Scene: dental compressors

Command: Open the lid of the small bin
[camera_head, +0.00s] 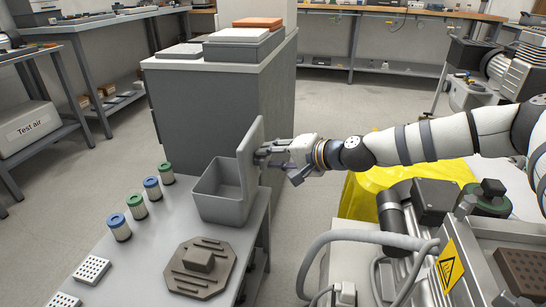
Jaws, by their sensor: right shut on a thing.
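The small grey bin (219,192) stands on the light bench top, with its hollow inside visible from above. Its flat grey lid (249,160) stands up steeply along the bin's right side, so the bin is open. My right gripper (263,157) comes in from the right and is shut on the lid near its right-hand face. The lid hides part of the fingertips. My left gripper is not in view.
Several filter cartridges with green and blue caps (152,186) line up left of the bin. A brown octagonal block (199,264) lies in front. A tall grey cabinet (205,105) stands behind. Compressor machinery (405,225) and a yellow cover (375,178) are at the right.

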